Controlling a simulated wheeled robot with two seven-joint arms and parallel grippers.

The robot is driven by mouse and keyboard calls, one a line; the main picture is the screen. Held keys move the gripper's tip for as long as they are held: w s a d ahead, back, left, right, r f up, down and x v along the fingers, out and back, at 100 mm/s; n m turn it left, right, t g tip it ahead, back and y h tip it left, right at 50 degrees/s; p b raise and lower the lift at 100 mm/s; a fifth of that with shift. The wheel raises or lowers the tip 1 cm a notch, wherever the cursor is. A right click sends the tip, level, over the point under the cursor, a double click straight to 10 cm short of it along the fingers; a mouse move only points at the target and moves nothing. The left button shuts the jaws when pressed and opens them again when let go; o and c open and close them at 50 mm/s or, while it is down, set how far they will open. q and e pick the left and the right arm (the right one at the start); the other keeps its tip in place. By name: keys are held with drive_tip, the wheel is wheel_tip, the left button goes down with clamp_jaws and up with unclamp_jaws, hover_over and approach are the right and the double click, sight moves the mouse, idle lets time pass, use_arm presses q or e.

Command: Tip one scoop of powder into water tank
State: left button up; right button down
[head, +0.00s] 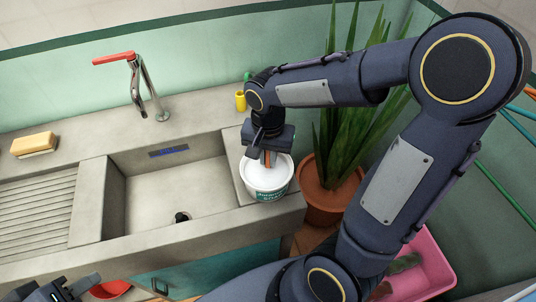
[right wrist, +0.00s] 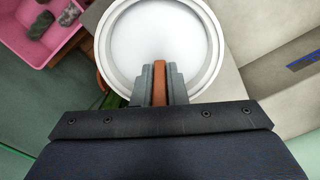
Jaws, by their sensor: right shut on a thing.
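A white round tub (head: 266,184) with a teal label stands on the counter's right end. Its open top shows white powder, which fills the right wrist view (right wrist: 160,35). My right gripper (head: 268,160) is over the tub, shut on the orange-brown handle of the scoop (right wrist: 159,80). The scoop's bowl cannot be made out; it is hidden by the powder or the gripper. My left gripper (head: 72,288) is low at the left, in front of the sink, open and empty. I cannot pick out a water tank in these views.
The sink basin (head: 180,190) is empty, with a red-handled tap (head: 148,90) behind it. A yellow sponge (head: 34,144) and a small yellow cup (head: 240,100) are on the counter. A potted plant (head: 325,195), a pink bin (head: 430,262) and a red bowl (head: 108,289) stand lower.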

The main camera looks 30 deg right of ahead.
drive_tip(key=shift+r, duration=0.1)
wheel_tip(320, 180, up, 9)
drive_tip(key=p, duration=0.7)
drive_tip(key=shift+p, duration=0.3)
